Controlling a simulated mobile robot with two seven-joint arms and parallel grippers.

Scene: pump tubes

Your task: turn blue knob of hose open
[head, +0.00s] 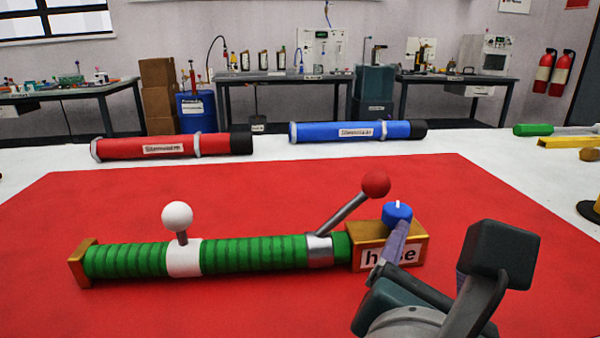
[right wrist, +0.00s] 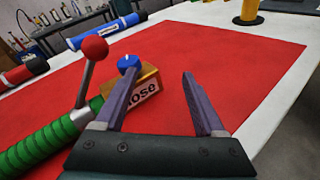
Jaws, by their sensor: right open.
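The green ribbed hose (head: 130,261) lies on the red mat, with a gold block (head: 418,240) labelled "hose" at its right end. The blue knob (head: 397,212) sits on top of that block, with a small white mark on it. In the right wrist view the blue knob (right wrist: 128,62) is just beyond the tip of the left finger. My right gripper (head: 400,245) is in front of the block; in the right wrist view its two fingers (right wrist: 160,80) are spread apart with nothing between them. Whether a finger touches the knob is unclear. My left gripper is out of view.
A red-ball lever (head: 376,184) and a white-ball lever (head: 177,216) stand up from the hose. A red tube (head: 130,149) and a blue tube (head: 340,131) lie behind the red mat (head: 70,200).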

